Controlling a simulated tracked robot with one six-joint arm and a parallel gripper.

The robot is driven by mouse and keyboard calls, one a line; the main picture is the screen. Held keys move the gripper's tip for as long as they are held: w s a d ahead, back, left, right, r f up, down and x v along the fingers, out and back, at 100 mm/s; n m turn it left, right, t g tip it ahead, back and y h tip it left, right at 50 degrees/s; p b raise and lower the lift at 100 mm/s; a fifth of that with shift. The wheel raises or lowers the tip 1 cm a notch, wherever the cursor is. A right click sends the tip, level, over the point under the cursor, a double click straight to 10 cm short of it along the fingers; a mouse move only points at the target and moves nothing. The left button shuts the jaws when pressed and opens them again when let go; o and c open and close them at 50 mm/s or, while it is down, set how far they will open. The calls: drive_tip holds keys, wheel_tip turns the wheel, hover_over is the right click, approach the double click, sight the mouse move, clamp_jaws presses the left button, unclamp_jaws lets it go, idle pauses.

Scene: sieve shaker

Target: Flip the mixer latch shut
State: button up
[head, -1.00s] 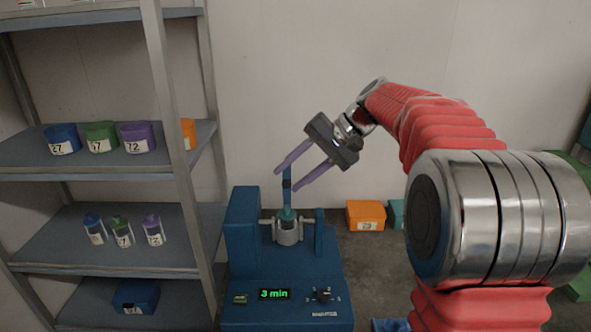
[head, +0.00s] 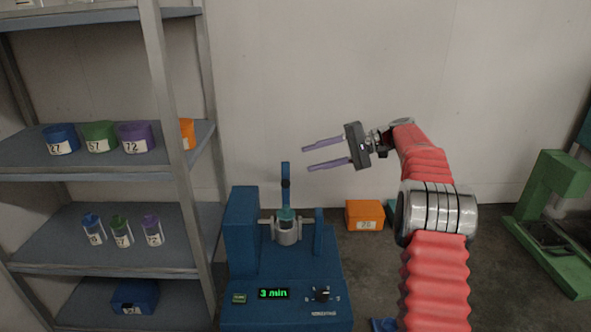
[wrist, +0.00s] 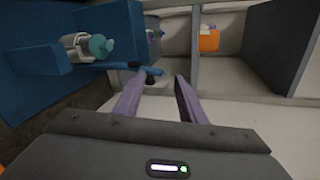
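The blue mixer (head: 285,270) stands on the floor at the lower middle of the head view, its display reading "3 min". A grey holder (head: 288,232) on it carries a container with a teal top (head: 286,214). The blue latch lever (head: 286,185) stands upright behind the container. In the wrist view the latch (wrist: 118,66) shows as a blue bar with a dark band, near the left fingertip, and the teal top (wrist: 101,46) lies left of it. My gripper (head: 305,158) is open and empty, above and right of the latch, fingers pointing left, apart from it.
A shelf rack (head: 180,150) with coloured bins and small bottles stands at left. An orange bin (head: 364,215) lies on the floor right of the mixer. A green machine (head: 555,215) stands at far right. The space above the mixer is clear.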

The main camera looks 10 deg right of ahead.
sight(286, 179)
drive_tip(key=w+d+f+n+y, duration=0.1)
drive_tip(key=d+f+y, duration=0.2)
drive_tip(key=d+f, duration=0.2)
drive_tip(key=d, duration=0.3)
drive_tip(key=shift+w+d+f, duration=0.15)
drive_tip(key=shift+f, duration=0.05)
drive_tip(key=w+a, duration=0.2)
drive_tip(key=a, duration=1.1)
drive_tip(key=shift+w+a, duration=0.3)
drive_tip(key=shift+w, duration=0.05)
drive_tip(key=shift+c, duration=0.6)
clamp_jaws()
drive_tip(key=shift+f, duration=0.1)
